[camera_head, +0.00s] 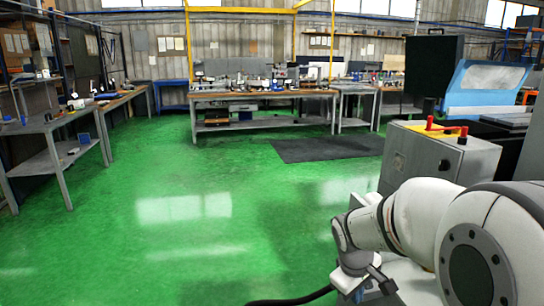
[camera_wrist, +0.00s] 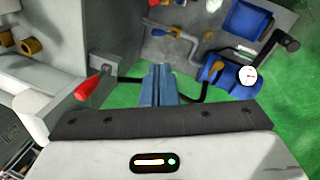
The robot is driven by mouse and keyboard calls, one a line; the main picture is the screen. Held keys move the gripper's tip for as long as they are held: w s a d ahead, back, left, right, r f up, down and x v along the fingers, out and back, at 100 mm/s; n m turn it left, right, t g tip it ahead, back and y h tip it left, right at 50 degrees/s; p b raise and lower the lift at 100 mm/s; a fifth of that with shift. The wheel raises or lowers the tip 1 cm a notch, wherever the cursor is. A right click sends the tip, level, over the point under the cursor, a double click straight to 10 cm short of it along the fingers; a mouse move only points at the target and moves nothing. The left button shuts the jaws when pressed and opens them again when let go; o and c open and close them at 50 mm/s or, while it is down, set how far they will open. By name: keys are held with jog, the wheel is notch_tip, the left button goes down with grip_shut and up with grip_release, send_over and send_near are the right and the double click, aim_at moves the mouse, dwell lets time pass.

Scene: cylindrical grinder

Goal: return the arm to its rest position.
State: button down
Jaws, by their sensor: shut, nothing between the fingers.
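My gripper (camera_wrist: 162,72) shows in the wrist view, its two blue-grey fingers pressed together with nothing between them. It is above green floor, in front of machine parts. In the head view my white arm reaches in from the lower right corner, bent low beside the grey control cabinet (camera_head: 436,152). The gripper's fingers cannot be made out clearly there.
The wrist view shows a red-handled lever (camera_wrist: 90,88) left of the fingers and a blue unit with a round gauge (camera_wrist: 229,79) to the right. In the head view a workbench (camera_head: 262,95) stands at the back, a side table (camera_head: 52,125) at left. Open green floor (camera_head: 190,190) lies between.

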jog(key=s+a+r+m+y+p, duration=0.1)
jog(key=s+a+r+m+p, duration=0.1)
jog(key=s+r, duration=0.4)
jog(key=s+a+r+m+t+y+p, duration=0.1)
jog(key=s+r+m+p, duration=0.3)
jog(key=s, duration=0.5)
jog(key=shift+s+a+r+m+p, duration=0.15)
jog(key=shift+a+r+m+p, duration=0.2)
jog(key=shift+a+r, duration=0.55)
jog(key=shift+d+r, duration=0.2)
jog(key=shift+d, duration=0.05)
